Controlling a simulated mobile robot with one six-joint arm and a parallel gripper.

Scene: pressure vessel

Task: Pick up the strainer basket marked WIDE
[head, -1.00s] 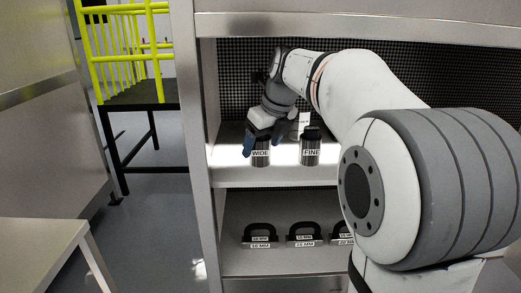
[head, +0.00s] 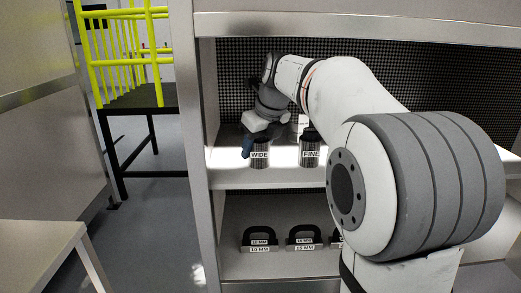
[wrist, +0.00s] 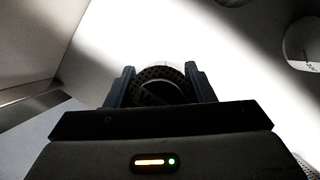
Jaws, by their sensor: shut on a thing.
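The strainer basket marked WIDE (head: 259,158) is a small metal cylinder with a dark top and a white label. It is upright at the left of the lit shelf; I cannot tell whether its base touches the shelf. My gripper (head: 254,143) is at its upper part, coming from behind and above, with a blue finger at its left. In the wrist view the round mesh basket (wrist: 160,88) sits between the two fingers of my gripper (wrist: 159,76), which is shut on it. The basket marked FINE (head: 310,155) stands to the right.
The shelf (head: 225,178) has a side post (head: 202,120) close on the left. Black handled blocks with size labels (head: 260,240) stand on the lower shelf. A white tag (head: 303,121) shows behind the FINE basket.

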